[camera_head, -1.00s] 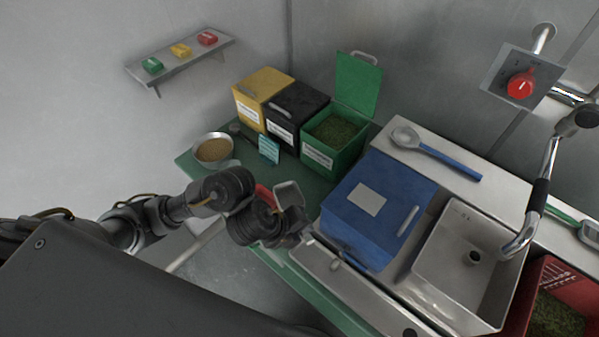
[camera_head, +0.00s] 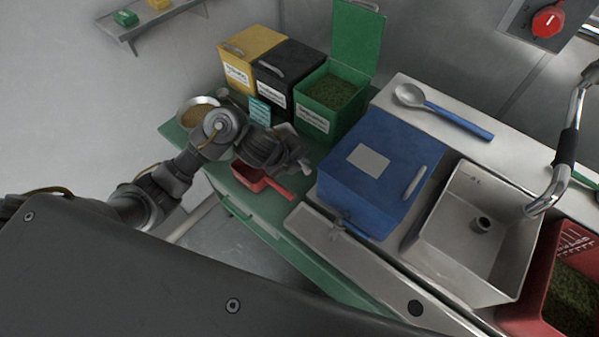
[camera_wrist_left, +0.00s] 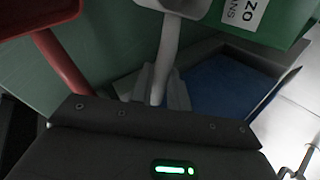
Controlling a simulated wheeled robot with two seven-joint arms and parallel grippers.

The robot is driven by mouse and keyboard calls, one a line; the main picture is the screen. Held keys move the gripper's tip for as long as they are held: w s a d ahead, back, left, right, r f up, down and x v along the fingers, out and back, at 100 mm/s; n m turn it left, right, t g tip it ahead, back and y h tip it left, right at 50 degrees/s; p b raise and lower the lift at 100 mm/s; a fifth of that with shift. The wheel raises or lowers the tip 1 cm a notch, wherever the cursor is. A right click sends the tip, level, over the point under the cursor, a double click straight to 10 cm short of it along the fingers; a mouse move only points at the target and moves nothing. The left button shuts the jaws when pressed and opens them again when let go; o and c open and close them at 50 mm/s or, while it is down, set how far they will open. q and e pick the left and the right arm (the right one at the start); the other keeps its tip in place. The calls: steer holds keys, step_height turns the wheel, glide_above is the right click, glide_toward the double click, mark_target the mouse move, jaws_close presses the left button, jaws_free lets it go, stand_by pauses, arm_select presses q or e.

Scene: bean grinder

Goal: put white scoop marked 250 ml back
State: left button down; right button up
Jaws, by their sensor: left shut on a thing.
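My left gripper (camera_head: 301,166) is over the green table, in front of the green bin. In the left wrist view the gripper (camera_wrist_left: 160,90) is shut on the pale handle of the white scoop (camera_wrist_left: 167,52). The scoop's bowl points away from the gripper, toward the top edge, and is partly cut off. In the head view only a bit of the white scoop (camera_head: 286,129) shows behind the gripper. I cannot read the 250 ml mark. A red scoop (camera_head: 250,176) lies on the table just below the gripper; it also shows in the left wrist view (camera_wrist_left: 58,60). My right gripper is not in view.
The open green bin (camera_head: 330,98), black bin (camera_head: 289,70) and yellow bin (camera_head: 246,52) stand behind.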

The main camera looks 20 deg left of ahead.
arm_select(q)
steer(key=shift+w+a+f, duration=0.2)
steer(key=shift+w+f, duration=0.45)
steer(key=shift+f, duration=0.05)
steer(key=shift+w, duration=0.1)
steer(key=f, duration=0.1)
steer(key=f+b, duration=0.1)
steer(key=f, duration=0.1)
steer(key=shift+w+a+f+b, duration=0.1)
steer(key=shift+w+f+b, duration=0.1)
steer(key=shift+w+b, duration=0.15)
steer(key=shift+f, duration=0.35)
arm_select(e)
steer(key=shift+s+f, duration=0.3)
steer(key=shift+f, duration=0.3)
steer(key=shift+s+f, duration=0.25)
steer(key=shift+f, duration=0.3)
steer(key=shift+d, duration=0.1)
arm_select(q)
steer(key=c, duration=1.3)
jaws_free()
steer(key=shift+c, duration=0.2)
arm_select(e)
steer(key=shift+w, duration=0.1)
